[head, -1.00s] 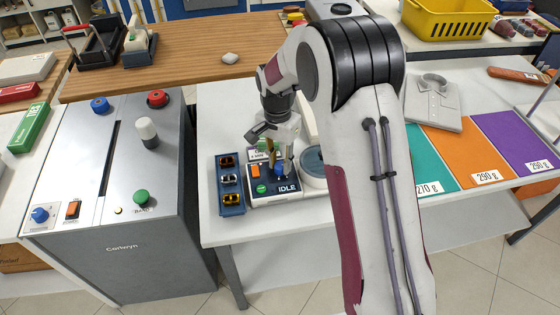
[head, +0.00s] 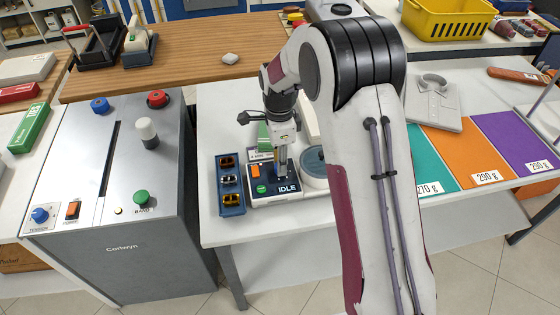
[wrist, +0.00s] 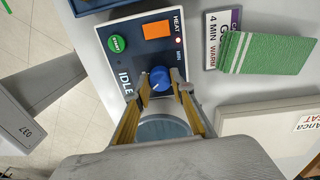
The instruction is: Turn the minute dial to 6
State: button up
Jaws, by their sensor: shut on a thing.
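The blue minute dial (wrist: 160,79) sits on the dark control panel (wrist: 112,62) beside the small label MIN. A pale pointer line shows on its top; the scale around it is too small to read. My gripper (wrist: 159,82) is shut on the dial, with one yellow-padded finger on each side. In the head view my gripper (head: 282,168) points down at the panel (head: 263,197), and the dial is hidden behind the fingers. The panel's display reads IDLE (head: 287,188).
A green start button (wrist: 117,44) and an orange heat button (wrist: 157,31) lie close to the dial. A card marked 4 MIN WARM (wrist: 215,42) and green striped cards (wrist: 262,54) are beside the panel. A blue tray (head: 232,209) stands left of it.

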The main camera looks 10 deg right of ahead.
jog(key=shift+m, duration=0.5)
jog(key=o, duration=1.1)
jog(key=shift+n, duration=0.5)
